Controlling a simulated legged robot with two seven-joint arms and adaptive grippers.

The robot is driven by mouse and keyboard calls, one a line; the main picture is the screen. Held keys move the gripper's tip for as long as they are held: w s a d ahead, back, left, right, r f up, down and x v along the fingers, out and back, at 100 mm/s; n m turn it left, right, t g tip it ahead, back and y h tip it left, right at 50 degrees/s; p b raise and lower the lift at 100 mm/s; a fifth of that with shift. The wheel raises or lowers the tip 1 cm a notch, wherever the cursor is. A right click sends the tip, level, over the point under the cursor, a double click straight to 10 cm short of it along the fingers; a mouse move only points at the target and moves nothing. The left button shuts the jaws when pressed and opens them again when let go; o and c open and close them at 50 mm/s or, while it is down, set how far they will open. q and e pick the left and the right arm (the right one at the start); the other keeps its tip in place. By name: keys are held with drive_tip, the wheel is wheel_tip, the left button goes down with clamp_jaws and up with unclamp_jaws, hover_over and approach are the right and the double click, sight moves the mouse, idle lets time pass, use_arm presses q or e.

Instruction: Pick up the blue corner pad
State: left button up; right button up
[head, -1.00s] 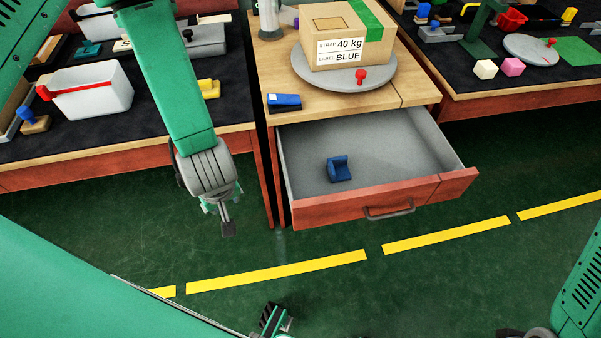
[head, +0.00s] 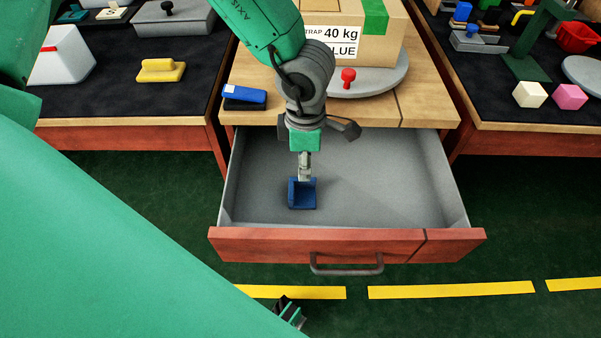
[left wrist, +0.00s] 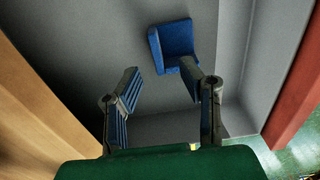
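The blue corner pad (head: 302,199) lies on the floor of the open grey drawer (head: 345,243), left of its middle. My left gripper (head: 304,172) points down into the drawer, just above or behind the pad, and overlaps it in the head view. In the left wrist view, the two fingers of the left gripper (left wrist: 160,70) are apart with nothing between them. There the pad (left wrist: 176,42) lies beyond the fingertips, nearer the right finger, which overlaps its lower edge. Part of what looks like my right gripper (head: 288,312) shows at the bottom edge; its state is unclear.
Drawer walls surround the pad, with bare floor to its right. Cluttered dark benches flank the drawer.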

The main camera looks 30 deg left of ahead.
sight(303, 193)
use_arm(q)
drive_tip(key=shift+d+f, duration=0.3)
drive_tip(key=shift+f, duration=0.2)
drive_tip(key=shift+d+f, duration=0.25)
drive_tip(key=shift+f, duration=0.2)
drive_tip(key=f+b, duration=0.1)
drive_tip(key=a+f+b, duration=0.1)
drive_tip(key=f, duration=0.1)
drive_tip(key=a+f+b, duration=0.1)
drive_tip(key=f, duration=0.1)
drive_tip(key=shift+w+a+f, duration=0.15)
drive_tip(key=shift+a+f, duration=0.05)
drive_tip(key=shift+d+r, duration=0.1)
drive_tip(key=shift+d, duration=0.35)
drive_tip(key=shift+c, duration=0.7)
drive_tip(key=shift+d, duration=0.15)
clamp_jaws()
use_arm(e)
drive_tip(key=f, duration=0.2)
drive_tip(key=d+f, duration=0.1)
drive_tip(key=f, duration=0.1)
